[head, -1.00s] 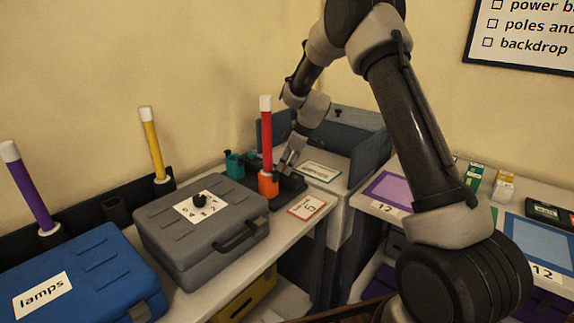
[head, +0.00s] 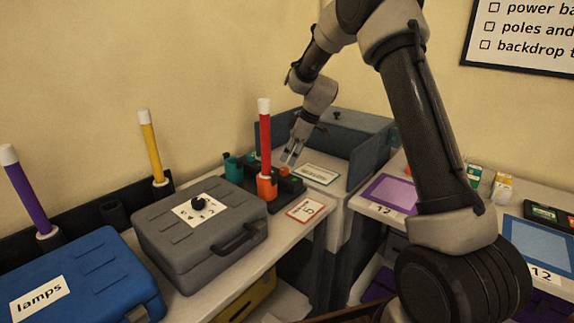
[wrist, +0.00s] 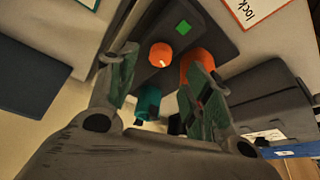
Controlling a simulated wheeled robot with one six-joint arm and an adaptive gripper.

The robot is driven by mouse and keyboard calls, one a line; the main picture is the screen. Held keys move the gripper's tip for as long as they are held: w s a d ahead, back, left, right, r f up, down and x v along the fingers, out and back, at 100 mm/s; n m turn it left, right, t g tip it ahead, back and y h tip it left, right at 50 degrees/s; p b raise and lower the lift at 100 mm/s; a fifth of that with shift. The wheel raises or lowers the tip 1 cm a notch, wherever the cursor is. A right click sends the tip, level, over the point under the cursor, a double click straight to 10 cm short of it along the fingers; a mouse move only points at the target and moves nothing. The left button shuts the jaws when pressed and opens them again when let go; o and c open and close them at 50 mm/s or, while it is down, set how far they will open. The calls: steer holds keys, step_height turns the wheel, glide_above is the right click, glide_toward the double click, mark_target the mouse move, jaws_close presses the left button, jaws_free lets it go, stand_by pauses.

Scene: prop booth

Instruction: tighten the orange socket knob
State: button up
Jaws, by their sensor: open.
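The orange knob (head: 284,171) sits on the dark base behind the orange socket (head: 266,187), which holds an upright red pole (head: 265,135) with a white top. In the wrist view the knob (wrist: 161,54) is round with a small white mark, and a green square (wrist: 183,27) lies beside it on the base. The orange socket (wrist: 195,62) is partly hidden by a finger. My gripper (head: 291,160) is open and empty just above the knob. In the wrist view the knob appears between the fingers of my gripper (wrist: 162,72), beyond the tips and apart from them.
A teal cup (head: 233,167) stands left of the base, with a grey case (head: 180,255) nearer. A "lock" card (head: 306,208) lies right of the base and a white label card (head: 316,174) behind it. A blue-grey bin (head: 350,140) stands behind.

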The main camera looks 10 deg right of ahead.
steer(key=v, duration=0.6)
steer(key=shift+d+r, duration=0.1)
steer(key=s+d+f+m+g+h, duration=0.1)
steer(key=s+d+f+m+g, duration=0.1)
steer(key=s+m, duration=0.5)
steer(key=s+d+r+m+t+h, duration=0.1)
steer(key=s+r, duration=0.3)
steer(key=s, duration=0.7)
steer(key=s+d+r+m+t+h, duration=0.1)
steer(key=s+d+r, duration=0.3)
steer(key=s, duration=0.8)
steer(key=s+d+r+m+t, duration=0.2)
steer(key=s+r, duration=0.3)
steer(key=s, duration=0.6)
steer(key=shift+d+m+h, duration=0.4)
steer(key=shift+d, duration=0.3)
